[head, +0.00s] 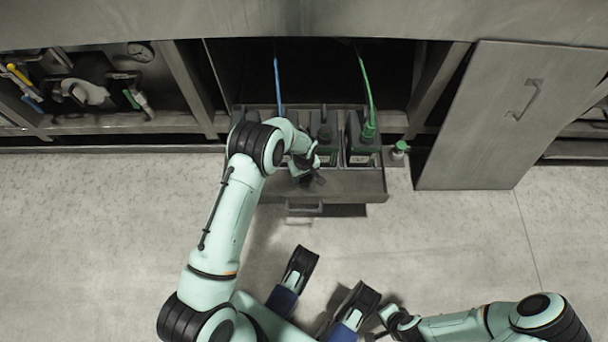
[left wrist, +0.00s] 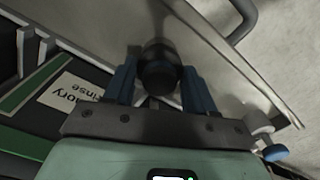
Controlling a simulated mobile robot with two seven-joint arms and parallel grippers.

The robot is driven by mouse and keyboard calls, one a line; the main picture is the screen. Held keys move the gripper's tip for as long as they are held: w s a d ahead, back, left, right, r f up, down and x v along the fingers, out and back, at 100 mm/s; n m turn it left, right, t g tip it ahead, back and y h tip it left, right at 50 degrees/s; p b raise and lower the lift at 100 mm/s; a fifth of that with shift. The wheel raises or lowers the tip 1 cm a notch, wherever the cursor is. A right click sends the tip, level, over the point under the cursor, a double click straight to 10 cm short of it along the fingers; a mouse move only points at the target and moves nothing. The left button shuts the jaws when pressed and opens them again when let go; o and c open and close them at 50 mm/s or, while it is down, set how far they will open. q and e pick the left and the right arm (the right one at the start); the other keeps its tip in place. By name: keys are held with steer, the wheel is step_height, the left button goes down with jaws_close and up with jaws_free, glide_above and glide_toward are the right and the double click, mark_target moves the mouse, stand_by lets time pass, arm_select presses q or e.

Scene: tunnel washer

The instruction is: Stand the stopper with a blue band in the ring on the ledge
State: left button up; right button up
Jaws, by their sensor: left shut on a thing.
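My left gripper (head: 308,172) is over the front of the open drawer (head: 340,185). In the left wrist view, its blue fingers (left wrist: 160,85) are shut on a dark, round-ended thing (left wrist: 160,68). I see no blue band on it, so I cannot tell if it is the stopper. A small white piece with a blue part (left wrist: 268,138) shows beside the gripper at lower right, partly hidden. In the head view, a white and green piece (head: 400,149) stands right of the drawer. I cannot make out the ring. My right gripper (head: 385,325) is low in view, its fingers unclear.
Dark containers (head: 362,150) stand in the drawer, with a blue hose (head: 278,85) and a green hose (head: 368,95) above. The drawer handle (head: 304,209) sticks out in front. A grey panel (head: 490,120) leans at the right. The floor in front is clear.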

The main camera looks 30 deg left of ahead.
arm_select(q)
steer(key=shift+f+b, duration=0.3)
steer(key=shift+f, duration=0.1)
stand_by(0.3)
steer(key=o, duration=1.6)
steer(key=shift+o, duration=0.2)
steer(key=shift+r, duration=0.15)
steer(key=shift+r+p, duration=2.6)
steer(key=shift+r, duration=1.8)
